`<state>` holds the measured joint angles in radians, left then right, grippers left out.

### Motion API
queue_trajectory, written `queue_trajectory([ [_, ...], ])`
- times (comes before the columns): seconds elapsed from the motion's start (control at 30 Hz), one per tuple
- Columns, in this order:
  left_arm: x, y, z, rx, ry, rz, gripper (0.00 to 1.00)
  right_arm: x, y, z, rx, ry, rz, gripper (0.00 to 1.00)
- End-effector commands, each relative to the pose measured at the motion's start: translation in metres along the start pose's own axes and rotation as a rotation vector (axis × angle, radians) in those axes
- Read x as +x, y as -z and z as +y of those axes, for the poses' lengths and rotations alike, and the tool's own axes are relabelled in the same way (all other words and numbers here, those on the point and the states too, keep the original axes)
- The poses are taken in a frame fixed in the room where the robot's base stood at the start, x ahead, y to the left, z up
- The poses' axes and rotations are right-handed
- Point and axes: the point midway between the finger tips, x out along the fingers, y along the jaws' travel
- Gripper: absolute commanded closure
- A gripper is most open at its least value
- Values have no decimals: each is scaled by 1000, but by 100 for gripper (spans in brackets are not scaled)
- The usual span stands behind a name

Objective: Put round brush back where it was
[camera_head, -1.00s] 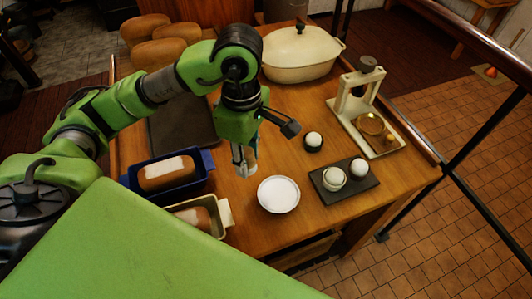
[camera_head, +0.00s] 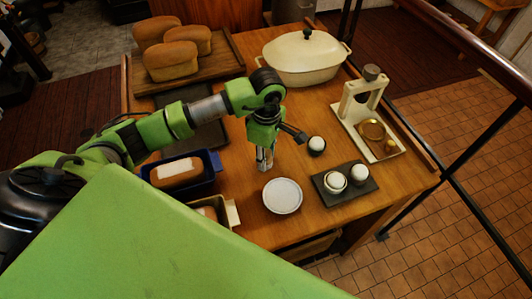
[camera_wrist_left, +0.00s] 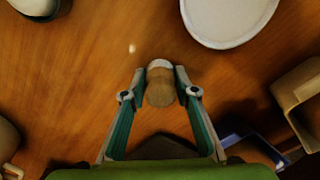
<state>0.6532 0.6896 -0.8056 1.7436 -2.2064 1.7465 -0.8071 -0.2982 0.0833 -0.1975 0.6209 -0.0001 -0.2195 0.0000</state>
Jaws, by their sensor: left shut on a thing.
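My left gripper (camera_head: 264,161) is low over the wooden table, behind and a little left of the white dish (camera_head: 282,196). In the left wrist view the gripper (camera_wrist_left: 161,78) is shut on the round brush (camera_wrist_left: 160,90), a short tan cylinder with a pale end. The brush is between the two fingertips; its lower part is hard to make out, and I cannot tell whether it touches the table. The white dish is also in the wrist view (camera_wrist_left: 228,18), apart from the brush. My right gripper is not in view.
A blue loaf tin (camera_head: 209,180) and a cream tin (camera_head: 232,213) stand left. A cream stand (camera_head: 348,112) and lidded pot (camera_head: 305,60) are farther back. Bare wood lies around the gripper.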

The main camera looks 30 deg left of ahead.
Motion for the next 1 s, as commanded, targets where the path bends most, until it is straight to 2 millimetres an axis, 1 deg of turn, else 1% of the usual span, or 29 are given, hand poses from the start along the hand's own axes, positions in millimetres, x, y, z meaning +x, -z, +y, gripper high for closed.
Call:
queue_trajectory([
  [0.27, 4, 0, 1, 0, -2, 0, 93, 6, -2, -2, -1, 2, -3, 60],
  [0.3, 4, 0, 1, 0, -2, 0, 70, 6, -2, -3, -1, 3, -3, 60],
  [0.37, 3, 0, 1, 0, -2, 0, 56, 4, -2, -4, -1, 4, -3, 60],
  [0.67, 2, 0, 0, 0, -1, -1, 56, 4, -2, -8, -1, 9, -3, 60],
  [0.8, -4, 0, 0, 0, -1, -1, 56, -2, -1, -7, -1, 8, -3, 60],
  [0.83, -4, 0, 1, 0, -4, -1, 56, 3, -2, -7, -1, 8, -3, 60],
  [0.97, -26, 0, 2, 2, -8, -1, 56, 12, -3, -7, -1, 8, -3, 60],
  [1.0, -35, 0, 3, 1, -10, -1, 56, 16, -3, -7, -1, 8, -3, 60],
])
